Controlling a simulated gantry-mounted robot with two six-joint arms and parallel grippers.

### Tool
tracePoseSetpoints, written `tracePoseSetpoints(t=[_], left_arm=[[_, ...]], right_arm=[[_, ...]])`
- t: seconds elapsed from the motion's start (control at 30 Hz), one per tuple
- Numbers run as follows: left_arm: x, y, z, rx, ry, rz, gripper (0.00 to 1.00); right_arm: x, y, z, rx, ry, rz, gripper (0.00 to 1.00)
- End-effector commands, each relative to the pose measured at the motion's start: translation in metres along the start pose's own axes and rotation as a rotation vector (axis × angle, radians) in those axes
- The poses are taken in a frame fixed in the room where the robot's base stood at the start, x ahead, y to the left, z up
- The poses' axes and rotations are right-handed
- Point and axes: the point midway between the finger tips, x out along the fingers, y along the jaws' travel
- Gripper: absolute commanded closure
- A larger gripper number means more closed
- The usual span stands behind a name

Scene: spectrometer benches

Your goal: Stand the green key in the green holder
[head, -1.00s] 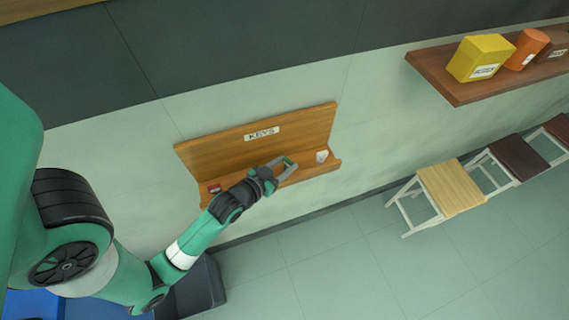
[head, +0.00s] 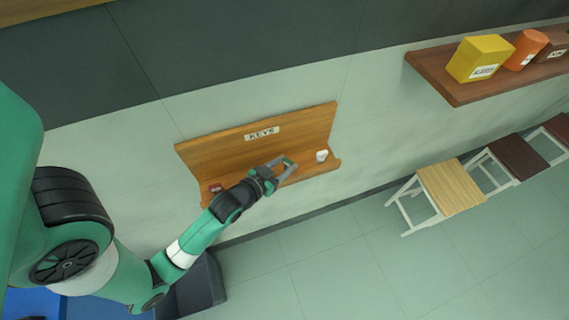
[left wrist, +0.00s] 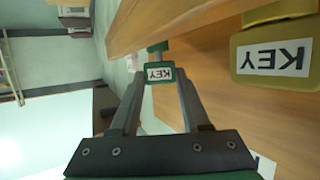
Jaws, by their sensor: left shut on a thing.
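My left gripper (head: 288,163) is shut on the green key (left wrist: 159,74) at the wooden key shelf, right of its middle. In the left wrist view the key is a green block with a white KEY label, held between the fingertips (left wrist: 158,82); a darker stem and green end show beyond it. In the head view only a small green patch of the key (head: 289,161) shows between the fingers. I cannot tell whether it touches the shelf. I cannot make out the green holder. My right gripper is not in view.
The wooden shelf (head: 225,154) has a KEYS label. A white item (head: 322,156) is at its right end and a red one (head: 215,188) at its left. A yellow key block (left wrist: 275,55) is close in the left wrist view. Stools (head: 452,187) stand at right.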

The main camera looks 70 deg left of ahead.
Motion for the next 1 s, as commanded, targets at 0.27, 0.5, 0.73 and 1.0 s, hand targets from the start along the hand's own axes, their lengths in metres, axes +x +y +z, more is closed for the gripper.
tracePoseSetpoints(t=[0.27,0.5,0.73,1.0], left_arm=[[-0.0004,0.0000,-0.0009,0.000,0.000,0.000,1.00],[-0.0001,0.0001,-0.0004,0.000,0.001,0.000,1.00],[0.0005,0.0000,0.0012,0.000,0.001,0.000,1.00],[0.0025,0.0000,0.0064,0.000,0.001,0.000,1.00]], right_arm=[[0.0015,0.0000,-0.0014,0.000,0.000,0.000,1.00],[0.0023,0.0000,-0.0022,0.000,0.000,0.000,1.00],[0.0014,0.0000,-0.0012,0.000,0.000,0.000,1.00],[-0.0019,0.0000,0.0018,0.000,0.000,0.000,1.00]])
